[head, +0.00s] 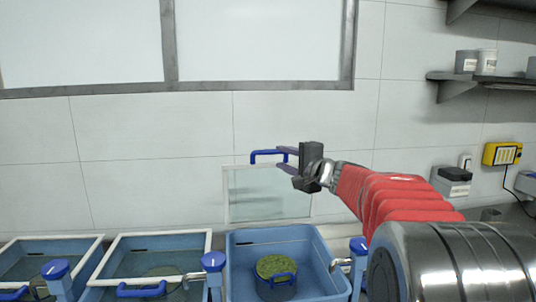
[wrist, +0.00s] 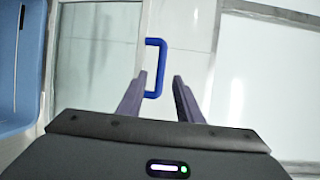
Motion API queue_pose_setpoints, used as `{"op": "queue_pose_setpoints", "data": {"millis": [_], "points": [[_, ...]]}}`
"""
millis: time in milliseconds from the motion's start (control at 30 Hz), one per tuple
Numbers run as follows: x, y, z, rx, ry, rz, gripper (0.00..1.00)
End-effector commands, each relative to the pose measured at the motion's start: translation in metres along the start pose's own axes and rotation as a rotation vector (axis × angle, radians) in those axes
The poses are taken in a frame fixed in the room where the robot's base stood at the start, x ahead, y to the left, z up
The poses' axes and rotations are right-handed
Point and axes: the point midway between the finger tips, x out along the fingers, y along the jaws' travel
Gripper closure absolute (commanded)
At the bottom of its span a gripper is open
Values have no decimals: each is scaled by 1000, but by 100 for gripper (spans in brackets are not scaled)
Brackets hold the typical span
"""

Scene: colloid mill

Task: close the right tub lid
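The right tub (head: 237,262) is a blue open basin at the bottom middle of the head view. Its lid (head: 268,196), a clear pane in a pale frame, stands raised at the tub's back, against the wall. The lid also shows in the wrist view (wrist: 95,60). A blue U-shaped handle (head: 264,152) is at the lid's top edge. In the wrist view the handle (wrist: 163,68) reaches between the tips of my gripper (wrist: 159,82), nearer the left finger. My gripper (head: 279,157) is open, its fingers apart; contact cannot be told.
A round container with a green top (head: 272,266) sits inside the right tub. Two tubs with lids down (head: 150,243) (head: 50,250) stand to the left. Blue-capped taps (head: 213,262) rise between tubs. A yellow box (head: 502,153) and shelf (head: 480,78) are at right.

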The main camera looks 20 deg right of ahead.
Motion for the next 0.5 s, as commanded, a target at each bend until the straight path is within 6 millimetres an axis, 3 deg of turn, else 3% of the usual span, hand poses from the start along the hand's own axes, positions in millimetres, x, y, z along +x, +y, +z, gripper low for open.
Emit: {"op": "queue_pose_setpoints", "data": {"millis": [500], "points": [[71,0,1,0,-3,0,68]]}}
